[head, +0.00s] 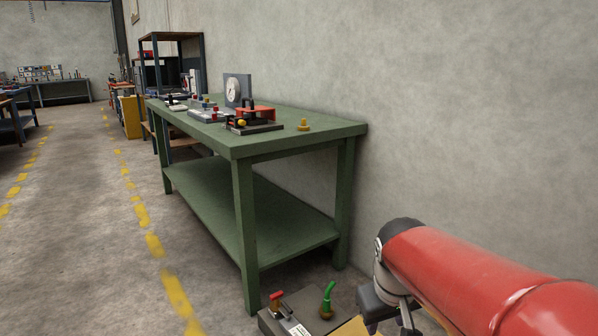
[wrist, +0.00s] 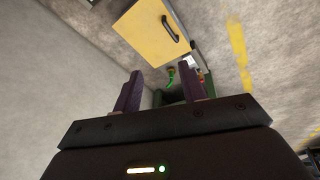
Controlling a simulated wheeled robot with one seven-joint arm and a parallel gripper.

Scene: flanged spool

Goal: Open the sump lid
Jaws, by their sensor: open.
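The sump lid is a yellow square panel (wrist: 145,38) with a black bar handle (wrist: 170,29), near the top of the wrist view. In the head view a yellow edge of it (head: 352,328) shows at the bottom, mostly hidden by my red arm. My gripper (wrist: 163,80) is open, with two purple fingers apart and nothing between them. In the wrist picture the lid and handle lie beyond the fingertips, with no contact visible. I cannot tell from these views whether the lid lies fully shut.
A grey floor unit (head: 300,308) beside the lid carries a red-handled part (head: 276,298) and a green hook-shaped part (head: 328,298). A green workbench (head: 330,127) with fixtures stands behind it against the wall. Floor left of the bench is open, with yellow dashed lines.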

